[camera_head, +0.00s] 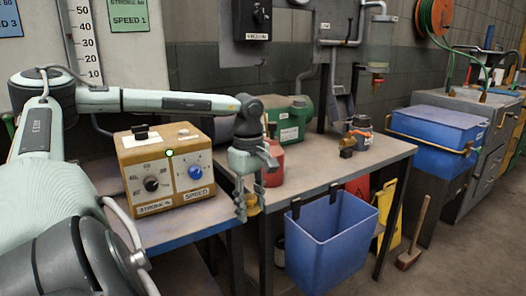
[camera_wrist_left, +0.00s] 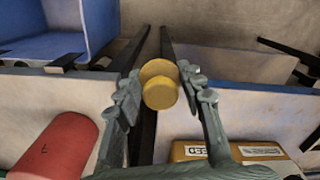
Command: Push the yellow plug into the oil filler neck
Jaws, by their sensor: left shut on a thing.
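My left gripper (camera_head: 248,206) hangs fingers down in front of the gap between the two workbenches. It is shut on the yellow plug (camera_head: 255,209), which shows partly behind the fingers. In the left wrist view, the round yellow plug (camera_wrist_left: 160,92) sits between the fingertips of my left gripper (camera_wrist_left: 160,94), with its two stepped discs visible. I cannot make out the oil filler neck in either view. My right gripper is not in view.
A yellow control box (camera_head: 165,172) with knobs stands left of the gripper. A red container (camera_head: 271,168) stands close behind it. A blue bin (camera_head: 332,240) hangs at the front of the right bench (camera_head: 330,163). The bench top's middle is mostly clear.

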